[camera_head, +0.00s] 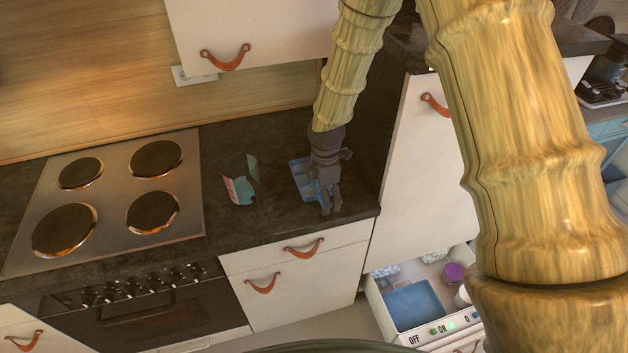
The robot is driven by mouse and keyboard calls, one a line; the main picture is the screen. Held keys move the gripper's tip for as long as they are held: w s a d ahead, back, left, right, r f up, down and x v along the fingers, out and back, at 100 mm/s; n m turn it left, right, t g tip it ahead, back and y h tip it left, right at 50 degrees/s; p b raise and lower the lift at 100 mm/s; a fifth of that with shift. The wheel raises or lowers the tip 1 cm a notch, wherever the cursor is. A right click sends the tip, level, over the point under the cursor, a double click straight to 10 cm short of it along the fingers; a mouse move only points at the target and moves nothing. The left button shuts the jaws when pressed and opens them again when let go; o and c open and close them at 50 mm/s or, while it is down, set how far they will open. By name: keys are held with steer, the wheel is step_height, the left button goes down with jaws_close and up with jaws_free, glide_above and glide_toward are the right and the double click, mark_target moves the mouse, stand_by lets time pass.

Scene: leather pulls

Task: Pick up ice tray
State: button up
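A light-blue ice tray (301,175) lies on the dark countertop, right of the stove. My gripper (330,204) points down at the tray and covers its right part. The fingertips are at the tray's front right side. Whether they touch the tray or have it between them is hidden. The gap between the fingers is too small to read.
A teal and pink folded object (241,187) stands on the counter to the left of the tray. The stove (113,196) is further left. A tall white cabinet (425,175) rises close on the right. Below it, an open drawer (378,306) holds a blue bin and jars.

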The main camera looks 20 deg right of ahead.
steer(key=shift+f, duration=0.6)
steer(key=c, duration=1.5)
steer(key=shift+r, duration=0.25)
